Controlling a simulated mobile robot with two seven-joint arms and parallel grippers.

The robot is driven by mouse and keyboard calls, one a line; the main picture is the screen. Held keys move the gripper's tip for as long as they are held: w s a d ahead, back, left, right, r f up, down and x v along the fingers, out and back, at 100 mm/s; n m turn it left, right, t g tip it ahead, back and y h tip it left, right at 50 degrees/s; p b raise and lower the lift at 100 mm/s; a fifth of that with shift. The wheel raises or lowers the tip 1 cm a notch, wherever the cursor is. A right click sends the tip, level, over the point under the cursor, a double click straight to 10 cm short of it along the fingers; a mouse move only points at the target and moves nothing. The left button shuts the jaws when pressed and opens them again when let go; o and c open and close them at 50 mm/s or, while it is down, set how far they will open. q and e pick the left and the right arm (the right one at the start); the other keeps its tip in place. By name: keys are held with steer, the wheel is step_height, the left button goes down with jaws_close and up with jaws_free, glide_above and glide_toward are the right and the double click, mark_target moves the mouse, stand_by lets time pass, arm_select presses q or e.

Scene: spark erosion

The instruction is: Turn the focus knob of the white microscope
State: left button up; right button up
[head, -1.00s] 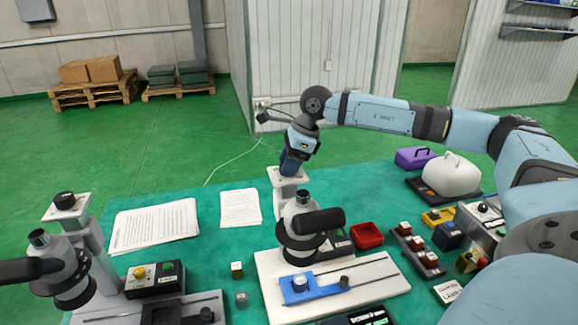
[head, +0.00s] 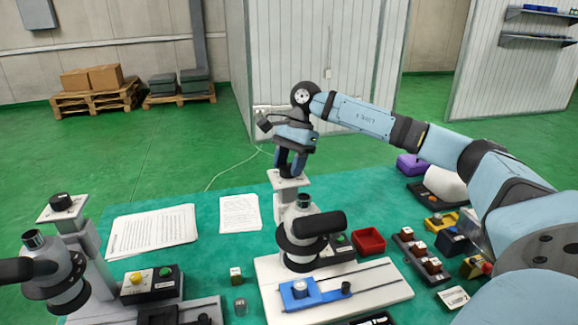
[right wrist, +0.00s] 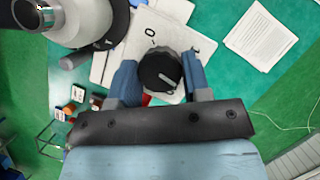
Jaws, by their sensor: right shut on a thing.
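The white microscope (head: 270,277) stands mid-table in the head view, with a pale column, a dark-ringed head and a black eyepiece. Its black focus knob (right wrist: 160,72) shows in the right wrist view, on top of the column, with a pale pointer line and markings on the plate around it. My right gripper (head: 291,168) comes down over the column top, blue fingers on either side of the knob. In the right wrist view the gripper (right wrist: 161,82) is shut on the knob. In the head view the fingers largely hide the knob. My left gripper is not in view.
A grey microscope (head: 90,242) with its own black knob (head: 61,203) stands at left. A button box (head: 152,283), paper sheets (head: 152,228), a red tray (head: 368,241) and small parts lie around. A blue clamp (head: 312,292) sits on the white base.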

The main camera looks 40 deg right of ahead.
steer(key=shift+n, duration=0.3)
steer(key=o, duration=0.9)
steer(key=shift+o, duration=0.2)
steer(key=v, duration=1.4)
steer(key=shift+w, duration=0.15)
steer(key=shift+a, duration=0.15)
